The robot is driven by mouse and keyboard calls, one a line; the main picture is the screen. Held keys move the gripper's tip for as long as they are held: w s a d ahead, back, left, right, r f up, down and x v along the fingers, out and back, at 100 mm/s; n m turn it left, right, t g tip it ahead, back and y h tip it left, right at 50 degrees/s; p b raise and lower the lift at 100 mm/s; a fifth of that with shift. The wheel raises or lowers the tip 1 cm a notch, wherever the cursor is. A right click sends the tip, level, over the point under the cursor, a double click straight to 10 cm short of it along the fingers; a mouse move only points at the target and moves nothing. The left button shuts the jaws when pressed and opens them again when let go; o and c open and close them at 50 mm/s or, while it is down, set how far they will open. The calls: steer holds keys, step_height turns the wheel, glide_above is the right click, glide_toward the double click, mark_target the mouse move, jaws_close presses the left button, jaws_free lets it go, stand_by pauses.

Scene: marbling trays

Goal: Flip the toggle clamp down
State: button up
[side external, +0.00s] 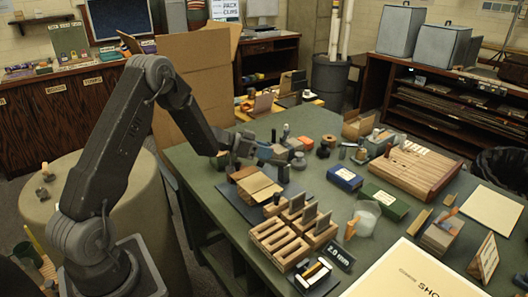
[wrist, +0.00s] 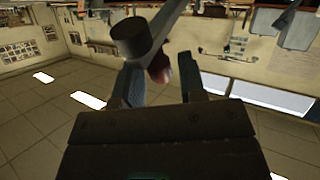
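A reddish grip on a grey lever (wrist: 169,28), which looks like the toggle clamp's handle, shows between or just beyond the fingertips. A dark round cap (wrist: 131,41) shows beside it, near the left finger. I cannot tell whether the fingers touch the grip. In the side view the clamp is small and cluttered by the gripper, so its lever's angle is unclear.
Wooden slotted blocks (side external: 280,241) stand nearer the front. A blue box (side external: 345,179), a green box (side external: 384,203) and a wooden rack (side external: 415,168) lie to the right. A tall carton (side external: 196,95) stands behind.

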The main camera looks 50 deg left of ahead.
steer(key=shift+o, duration=0.9)
steer(key=v, duration=1.3)
steer(key=shift+s+a, duration=0.2)
steer(key=shift+s, duration=0.15)
steer(key=shift+r, duration=0.1)
steer(key=shift+c, duration=0.3)
